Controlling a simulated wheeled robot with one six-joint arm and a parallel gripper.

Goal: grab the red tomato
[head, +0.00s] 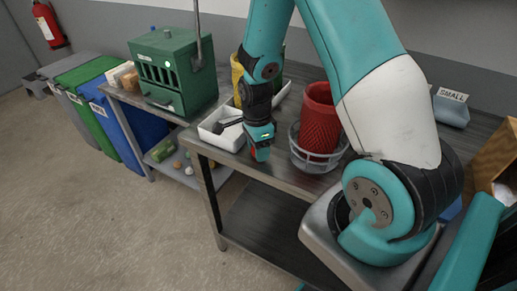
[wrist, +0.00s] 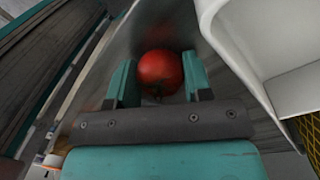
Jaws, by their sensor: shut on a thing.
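The red tomato (wrist: 160,72) sits between the two fingers of my gripper (wrist: 160,85) in the wrist view, with a finger on each side of it. The gripper is shut on it. In the head view my gripper (head: 262,152) points down at the front edge of the metal table, just right of a white tray. A little red of the tomato shows at the fingers there; most of it is hidden. I cannot tell whether the tomato still touches the table top.
The white tray (head: 208,132) holds a dark tool close beside my gripper; its wall also shows in the wrist view (wrist: 235,45). A red basket (head: 318,118) in a grey wire holder stands to the right. A green box (head: 172,70) stands at the back left.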

